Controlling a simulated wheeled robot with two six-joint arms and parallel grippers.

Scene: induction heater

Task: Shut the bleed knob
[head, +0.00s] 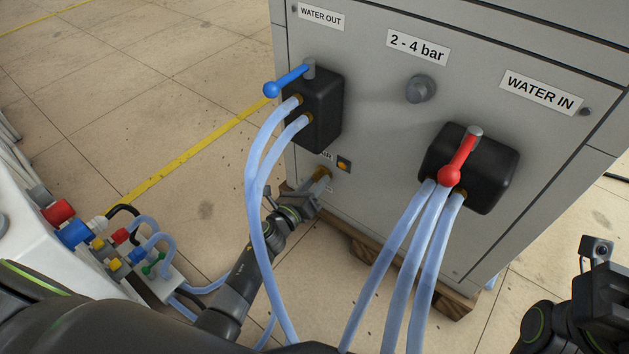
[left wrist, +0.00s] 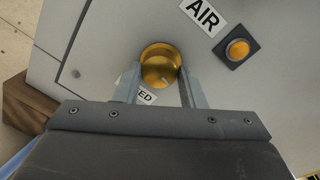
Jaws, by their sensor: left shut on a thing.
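The bleed knob (left wrist: 159,68) is a round brass knob low on the cabinet's front panel, above a partly covered label ending in "ED". It also shows in the head view (head: 322,174), just past the gripper. My left gripper (left wrist: 160,80) is shut on the knob, with one finger on each side of it. In the head view, my left gripper (head: 312,188) reaches the panel below the water-out block.
The black water-out block (head: 318,110) has a blue lever (head: 287,80) and pale blue hoses (head: 254,190) hanging beside my left arm. The water-in block (head: 490,175) has a red lever (head: 459,158) and more hoses. An orange button (left wrist: 237,49) sits near the knob.

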